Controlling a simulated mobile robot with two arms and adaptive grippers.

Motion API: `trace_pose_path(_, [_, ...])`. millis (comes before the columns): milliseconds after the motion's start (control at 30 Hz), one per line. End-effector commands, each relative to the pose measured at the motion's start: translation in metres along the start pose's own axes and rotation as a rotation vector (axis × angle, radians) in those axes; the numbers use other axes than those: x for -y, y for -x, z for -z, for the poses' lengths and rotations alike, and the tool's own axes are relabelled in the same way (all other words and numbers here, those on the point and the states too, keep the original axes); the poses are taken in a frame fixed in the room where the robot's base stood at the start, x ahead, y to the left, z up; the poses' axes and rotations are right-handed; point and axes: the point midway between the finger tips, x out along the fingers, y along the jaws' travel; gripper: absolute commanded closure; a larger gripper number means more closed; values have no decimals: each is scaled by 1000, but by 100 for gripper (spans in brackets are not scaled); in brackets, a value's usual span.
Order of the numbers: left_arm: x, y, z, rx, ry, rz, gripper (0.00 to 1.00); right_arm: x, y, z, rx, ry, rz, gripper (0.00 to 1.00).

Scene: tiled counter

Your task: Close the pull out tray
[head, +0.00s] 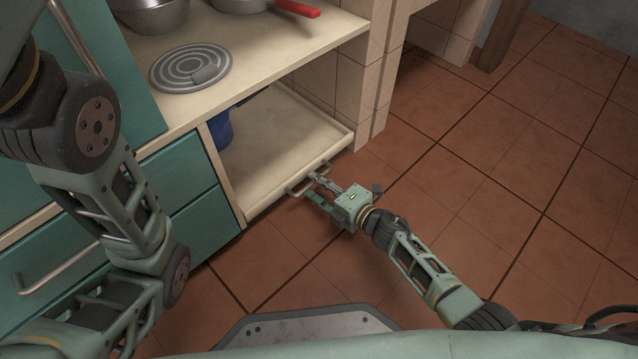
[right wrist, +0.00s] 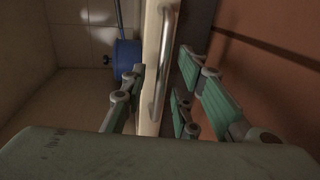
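The pull out tray (head: 280,145) is a cream board low in the open cabinet bay, with a metal bar handle (head: 308,178) on its front edge. My right gripper (head: 316,188) is at this handle. In the right wrist view its fingers (right wrist: 170,95) are spread apart, with the tray's front edge and the handle (right wrist: 163,70) between them. One finger is on the tray's inner side, the others on the outer side; contact cannot be told. My left arm crosses the left of the head view, but its gripper is out of frame.
A blue container (head: 220,130) stands at the back left of the bay and also shows in the right wrist view (right wrist: 126,57). Above is a shelf with a round grey trivet (head: 190,68) and pots. Teal drawers (head: 180,175) are on the left. The tiled floor (head: 500,190) is clear.

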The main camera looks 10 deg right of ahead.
Motion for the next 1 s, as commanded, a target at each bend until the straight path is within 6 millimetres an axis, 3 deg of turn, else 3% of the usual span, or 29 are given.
trace_pose_path(267, [1,0,0,0,0,2,60,2,21,0,0,1,2,72])
trace_pose_path(700, [0,0,0,0,0,0,60,1,103,0,-1,1,2,72])
trace_pose_path(1000, [0,0,0,0,0,0,60,0,119,0,-1,0,0,72])
